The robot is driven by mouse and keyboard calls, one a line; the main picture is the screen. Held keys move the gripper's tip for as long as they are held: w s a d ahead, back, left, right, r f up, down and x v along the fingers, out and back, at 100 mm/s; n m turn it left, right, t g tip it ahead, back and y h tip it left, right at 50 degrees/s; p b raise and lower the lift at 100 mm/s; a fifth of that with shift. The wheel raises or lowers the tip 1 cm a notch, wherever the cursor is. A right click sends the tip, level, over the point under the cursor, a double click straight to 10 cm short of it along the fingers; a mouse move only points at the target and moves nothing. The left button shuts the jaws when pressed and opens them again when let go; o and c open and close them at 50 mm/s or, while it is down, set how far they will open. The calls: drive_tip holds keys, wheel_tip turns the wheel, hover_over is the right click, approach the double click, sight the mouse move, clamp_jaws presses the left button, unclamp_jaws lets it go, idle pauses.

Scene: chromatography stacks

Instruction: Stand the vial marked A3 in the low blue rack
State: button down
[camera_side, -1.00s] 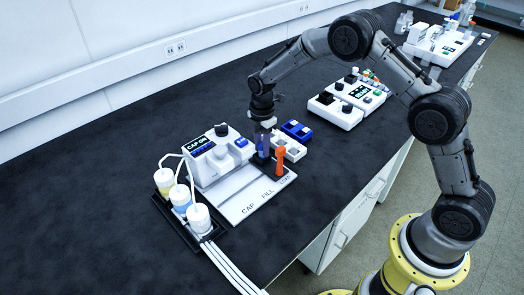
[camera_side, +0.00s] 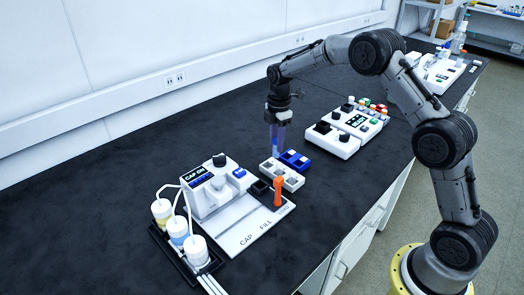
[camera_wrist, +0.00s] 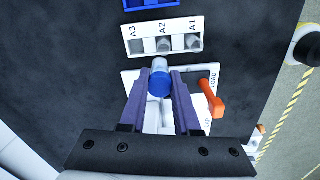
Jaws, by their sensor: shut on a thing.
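My gripper (camera_side: 277,145) is raised over the bench, close to the white rack, in the side view. In the wrist view its purple fingers (camera_wrist: 160,90) are shut on a blue-capped vial (camera_wrist: 160,84), whose clear body points away from the camera. No mark on the vial is readable. The low blue rack (camera_side: 296,160) lies just behind the white rack; in the wrist view only its edge (camera_wrist: 150,4) shows at the top.
The white capping station (camera_side: 210,185) stands at left with an orange lever (camera_side: 278,192) and a black holder (camera_side: 261,188). Bottles in a black tray (camera_side: 160,240) are at far left. A white device (camera_side: 345,130) with coloured caps is at right. Open bench lies behind.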

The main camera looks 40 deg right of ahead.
drive_tip(key=shift+s+d+f+m, duration=0.35)
drive_tip(key=shift+d+f, duration=0.75)
drive_tip(key=shift+d, duration=0.55)
drive_tip(key=shift+s+d+f+m, duration=0.3)
drive_tip(key=shift+d+f, duration=0.85)
drive_tip(key=shift+d, duration=0.45)
drive_tip(key=shift+s+d+f+m, duration=0.35)
drive_tip(key=shift+d+f, duration=0.75)
drive_tip(key=shift+d, duration=0.55)
drive_tip(key=shift+f, duration=1.45)
drive_tip(key=c, duration=0.6)
unclamp_jaws()
drive_tip(key=shift+o, duration=0.2)
drive_tip(key=shift+r, duration=0.1)
wheel_tip(320, 180, up, 8)
